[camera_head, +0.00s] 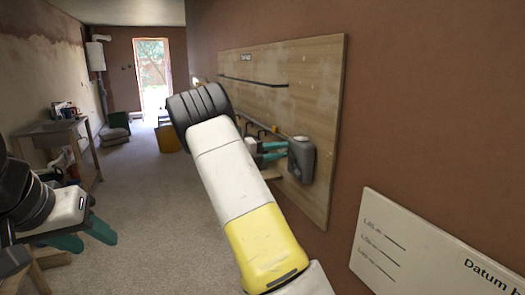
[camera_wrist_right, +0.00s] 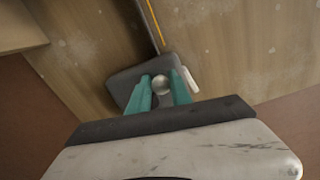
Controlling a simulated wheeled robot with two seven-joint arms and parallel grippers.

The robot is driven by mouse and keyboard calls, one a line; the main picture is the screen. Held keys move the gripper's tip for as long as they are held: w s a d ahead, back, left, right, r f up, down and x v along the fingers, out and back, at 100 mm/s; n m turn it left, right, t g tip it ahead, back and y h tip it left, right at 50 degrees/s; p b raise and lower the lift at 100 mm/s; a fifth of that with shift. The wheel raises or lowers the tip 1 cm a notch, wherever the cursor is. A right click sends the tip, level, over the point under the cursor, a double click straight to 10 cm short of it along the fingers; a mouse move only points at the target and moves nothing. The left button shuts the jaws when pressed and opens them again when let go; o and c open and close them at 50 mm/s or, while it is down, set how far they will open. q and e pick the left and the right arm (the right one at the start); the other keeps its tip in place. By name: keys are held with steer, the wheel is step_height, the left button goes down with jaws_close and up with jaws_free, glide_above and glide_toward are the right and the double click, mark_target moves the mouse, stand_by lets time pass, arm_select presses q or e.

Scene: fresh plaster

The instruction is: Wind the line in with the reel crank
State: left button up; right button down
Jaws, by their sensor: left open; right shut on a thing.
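The reel (camera_head: 302,160) is a dark grey box fixed low on the wooden wall board. It also shows in the right wrist view (camera_wrist_right: 128,82), with a yellow line (camera_wrist_right: 154,25) running away from it along the board. My right gripper (camera_head: 286,149) is at the reel. In the wrist view its teal fingers (camera_wrist_right: 161,86) are shut on a pale round crank knob (camera_wrist_right: 161,84). The rest of the crank is mostly hidden; a white piece (camera_wrist_right: 190,80) shows beside the fingers. My left gripper (camera_head: 90,236) is open and empty at the lower left, away from the board.
The wooden board (camera_head: 312,100) carries a dark rail and several hooks. A white sign panel (camera_head: 420,245) is on the wall at the lower right. The middle floor is clear.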

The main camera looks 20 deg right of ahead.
steer(key=shift+s+d+f, duration=0.1)
steer(key=shift+s+f, duration=0.05)
steer(key=shift+f, duration=0.05)
stand_by(0.3)
steer(key=c, duration=1.2)
jaws_free()
steer(key=shift+r, duration=0.1)
steer(key=shift+a, duration=0.5)
steer(key=a, duration=0.6)
steer(key=shift+s+a, duration=0.25)
steer(key=shift+a, duration=0.15)
